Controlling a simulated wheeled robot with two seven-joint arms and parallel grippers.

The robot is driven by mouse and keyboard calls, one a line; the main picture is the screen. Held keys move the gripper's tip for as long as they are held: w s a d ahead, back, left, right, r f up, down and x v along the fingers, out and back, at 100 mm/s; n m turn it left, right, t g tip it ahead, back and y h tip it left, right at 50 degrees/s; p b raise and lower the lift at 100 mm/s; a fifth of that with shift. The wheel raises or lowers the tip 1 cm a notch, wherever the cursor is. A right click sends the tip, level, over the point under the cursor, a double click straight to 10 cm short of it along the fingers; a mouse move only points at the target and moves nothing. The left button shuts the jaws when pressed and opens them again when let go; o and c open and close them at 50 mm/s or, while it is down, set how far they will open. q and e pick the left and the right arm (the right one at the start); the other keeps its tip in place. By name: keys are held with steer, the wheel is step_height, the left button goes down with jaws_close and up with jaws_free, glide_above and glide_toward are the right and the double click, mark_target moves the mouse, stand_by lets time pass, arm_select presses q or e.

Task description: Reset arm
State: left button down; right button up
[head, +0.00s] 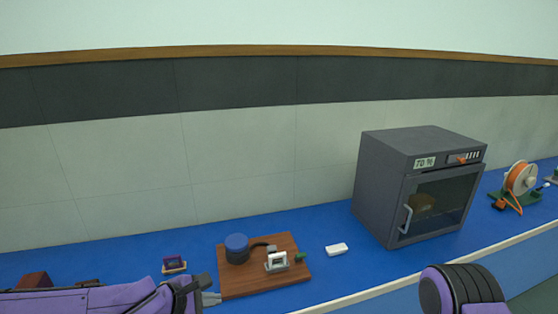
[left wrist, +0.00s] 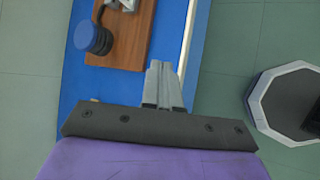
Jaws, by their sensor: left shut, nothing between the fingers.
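My left arm is purple and comes in from the lower left in the head view. My left gripper (head: 209,298) is near the front left corner of the wooden board. Its fingers are together with nothing between them. In the left wrist view the closed fingers (left wrist: 162,88) point toward the board's edge and the bench's pale front edge. A purple and black part of my other arm (head: 462,290) shows at the lower right in the head view. My right gripper is out of view.
The blue bench (head: 205,245) carries a wooden board (head: 262,284) with a blue-topped cylinder (head: 237,248) and a small metal fixture (head: 277,262). A white block (head: 336,249), a dark oven (head: 378,190) and an orange spool (head: 520,178) stand further right. Bare bench lies behind the board.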

arm_select(q)
steer(key=s+a+f+m+g+y+b, duration=0.1)
steer(key=s+a+f+y, duration=0.1)
steer(key=s+f, duration=0.35)
steer(key=s+a+f+m+y+b, duration=0.1)
steer(key=s+a+f+m+y, duration=0.1)
steer(key=f, duration=0.6)
steer(key=s+a+f+m+g+y+b, duration=0.1)
steer(key=s+a+f+y+b, duration=0.15)
steer(key=f, duration=0.35)
steer(key=s+a+f+m+g+y+b, duration=0.1)
steer(key=s+a+f+m+b, duration=0.2)
steer(key=s+f, duration=0.5)
steer(key=s+a+f+m+y+b, duration=0.1)
steer(key=s+a+f+m+b, duration=0.1)
steer(key=s+a+f+m, duration=0.3)
steer(key=s+f, duration=0.3)
steer(key=s, duration=0.2)
steer(key=shift+s+a+f+m+g+b, duration=0.15)
steer(key=shift+s+m+g+b, duration=0.15)
steer(key=shift+m+g+b, duration=0.1)
steer(key=shift+y, duration=0.25)
